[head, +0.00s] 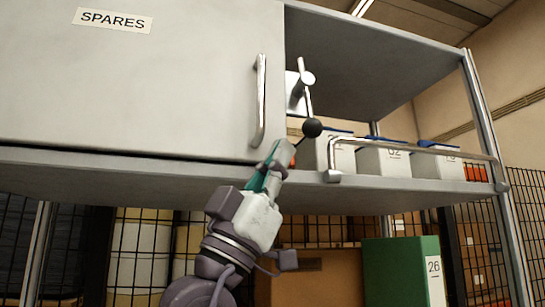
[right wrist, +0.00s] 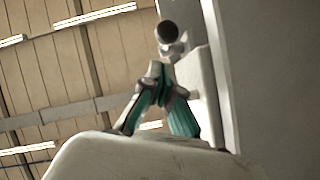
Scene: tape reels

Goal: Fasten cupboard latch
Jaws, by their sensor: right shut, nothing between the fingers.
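The cupboard door (head: 190,70) is pale grey, marked SPARES, with an upright bar handle (head: 260,100) at its right edge. It looks closed over the left bay. Just right of its edge is the latch, with a pale plate (head: 293,92), a metal lever (head: 308,79) and a black ball knob (head: 312,128) below it. In the right wrist view the shut fingers (right wrist: 158,70) are just below the dark knob (right wrist: 167,32); contact is unclear. My left gripper is out of view.
The open bay right of the door holds several numbered white bins (head: 384,161) behind a metal rail (head: 415,145). The shelf edge (head: 385,198) runs above my right forearm. A green box (head: 400,270) stands below right, before wire mesh.

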